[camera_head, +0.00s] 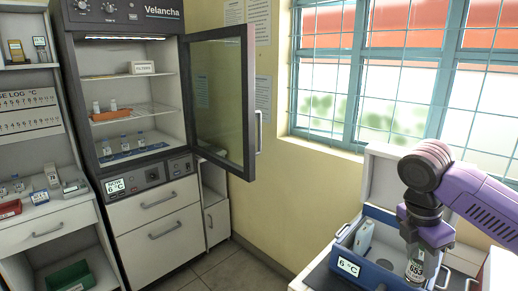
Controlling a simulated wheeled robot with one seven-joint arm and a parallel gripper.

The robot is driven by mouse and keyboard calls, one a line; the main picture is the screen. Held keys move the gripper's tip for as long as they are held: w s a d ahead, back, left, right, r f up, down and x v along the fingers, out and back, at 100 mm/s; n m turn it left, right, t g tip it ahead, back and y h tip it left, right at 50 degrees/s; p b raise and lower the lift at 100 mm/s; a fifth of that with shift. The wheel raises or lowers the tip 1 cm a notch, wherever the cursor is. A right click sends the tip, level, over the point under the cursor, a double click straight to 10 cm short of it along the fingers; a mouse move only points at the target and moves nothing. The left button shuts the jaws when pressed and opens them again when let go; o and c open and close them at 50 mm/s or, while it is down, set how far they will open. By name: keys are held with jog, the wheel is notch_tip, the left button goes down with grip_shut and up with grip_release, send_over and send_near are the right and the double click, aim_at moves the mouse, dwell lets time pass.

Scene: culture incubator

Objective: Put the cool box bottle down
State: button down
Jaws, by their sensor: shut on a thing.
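The bottle (415,268), with a white label and dark print, hangs below my gripper (416,252) at the lower right. My gripper is shut on its upper part. The bottle is over or inside the blue cool box (374,273), which has a "6 °C" tag on its front and a raised pale lid (384,178) behind. I cannot tell whether the bottle's base touches the box floor. My purple wrist hides the bottle's top and part of the box.
A pale upright block (364,237) stands in the box's left part. The incubator (128,115) stands open at left, its glass door (222,95) swung right. Small bottles stand on its shelves. Left shelving holds trays and vials. Floor between is clear.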

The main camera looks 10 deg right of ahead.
jog(key=shift+w+a+f, duration=0.1)
jog(key=shift+a+f, duration=0.1)
jog(key=shift+f, duration=0.4)
jog(key=shift+s+a+f+m, duration=0.1)
jog(key=shift+s+a+m, duration=0.2)
jog(key=shift+m, duration=0.1)
jog(key=s+a+f+m+g+y, duration=0.1)
jog(key=s+a+f+m, duration=0.2)
jog(key=a+f+m, duration=0.3)
jog(key=s+a+f+m+g+y, duration=0.1)
jog(key=s+a+f+m, duration=0.2)
jog(key=f, duration=0.9)
jog(key=s+a+f+m+g+y, duration=0.1)
jog(key=s+a+f+m, duration=0.2)
jog(key=a+f+m, duration=0.5)
jog(key=a+f, duration=0.1)
jog(key=a, duration=0.2)
jog(key=shift+s+f+m, duration=0.3)
jog(key=shift+s+f, duration=0.05)
jog(key=shift+f, duration=0.05)
